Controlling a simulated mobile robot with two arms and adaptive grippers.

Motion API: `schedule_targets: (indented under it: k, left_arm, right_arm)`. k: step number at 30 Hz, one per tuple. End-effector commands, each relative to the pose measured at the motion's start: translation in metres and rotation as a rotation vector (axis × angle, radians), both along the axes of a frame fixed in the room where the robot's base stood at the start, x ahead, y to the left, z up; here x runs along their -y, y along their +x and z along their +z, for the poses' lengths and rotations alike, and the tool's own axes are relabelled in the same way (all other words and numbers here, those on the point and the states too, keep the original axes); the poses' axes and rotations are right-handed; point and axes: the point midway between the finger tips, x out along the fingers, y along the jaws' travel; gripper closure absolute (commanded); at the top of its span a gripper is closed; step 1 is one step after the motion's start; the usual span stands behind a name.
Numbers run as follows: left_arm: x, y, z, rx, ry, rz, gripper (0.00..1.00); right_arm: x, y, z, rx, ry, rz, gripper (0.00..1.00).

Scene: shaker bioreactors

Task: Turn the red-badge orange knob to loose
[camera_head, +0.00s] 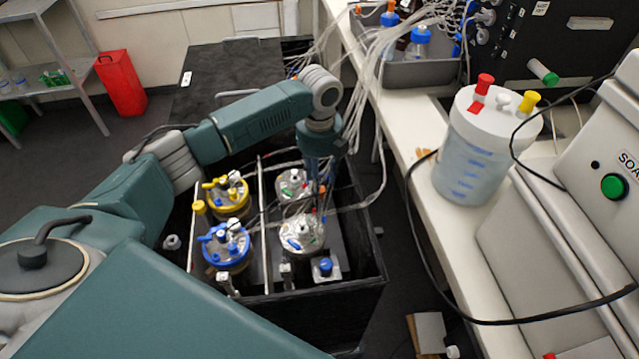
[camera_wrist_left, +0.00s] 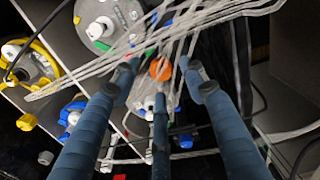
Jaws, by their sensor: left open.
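The orange knob (camera_wrist_left: 160,68) shows in the left wrist view, just beyond my left gripper (camera_wrist_left: 158,80). The gripper's blue-grey fingers are spread apart, with the knob between the two upper fingertips; I cannot tell whether any finger touches it. A red badge on the knob cannot be made out. In the head view my left gripper (camera_head: 318,172) points down over the right side of the black box, above the metal-lidded vessels, and hides the knob's surroundings. My right gripper is not in view.
The black box (camera_head: 345,290) holds a yellow-fitted vessel (camera_head: 227,195), a blue-fitted vessel (camera_head: 227,245) and metal-lidded vessels (camera_head: 301,234). Thin clear tubes (camera_wrist_left: 85,75) run close around the fingers. A white container (camera_head: 480,150) stands on the bench at right.

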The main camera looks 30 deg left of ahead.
Motion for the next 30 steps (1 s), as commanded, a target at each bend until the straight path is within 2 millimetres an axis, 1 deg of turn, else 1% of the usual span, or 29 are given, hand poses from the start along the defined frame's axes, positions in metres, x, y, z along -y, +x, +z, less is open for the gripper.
schedule_targets:
  k: [1,6,9,16,17,18,20,21,23,30]
  left_arm:
    - [0.000,-0.001,-0.008,-0.003,0.000,0.000,0.57]
    - [0.000,0.000,-0.023,-0.001,-0.001,0.000,0.57]
    - [0.000,0.000,-0.027,0.001,-0.001,0.000,0.57]
    - [0.000,0.000,-0.028,0.001,-0.001,0.000,0.57]
    - [0.000,0.000,-0.028,0.001,-0.001,0.000,0.61]
    - [0.000,0.000,-0.027,0.001,-0.001,0.000,0.69]
    - [0.000,0.000,-0.027,0.001,-0.001,0.000,0.81]
    - [0.000,0.000,-0.027,0.001,-0.001,0.000,0.89]
    - [0.000,0.000,-0.027,0.001,0.000,0.000,1.00]
    - [0.000,0.001,-0.026,0.003,0.000,0.012,1.00]
  right_arm:
    - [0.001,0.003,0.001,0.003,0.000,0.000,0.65]
    - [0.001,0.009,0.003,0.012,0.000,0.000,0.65]
    - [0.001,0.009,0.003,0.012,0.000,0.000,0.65]
    - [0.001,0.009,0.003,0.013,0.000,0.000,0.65]
    - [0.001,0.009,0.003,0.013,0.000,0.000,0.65]
    - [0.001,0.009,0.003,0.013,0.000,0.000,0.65]
    - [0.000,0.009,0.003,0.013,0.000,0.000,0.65]
    - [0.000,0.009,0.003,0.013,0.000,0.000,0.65]
    - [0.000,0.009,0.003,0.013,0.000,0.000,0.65]
    - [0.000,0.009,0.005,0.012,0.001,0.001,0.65]
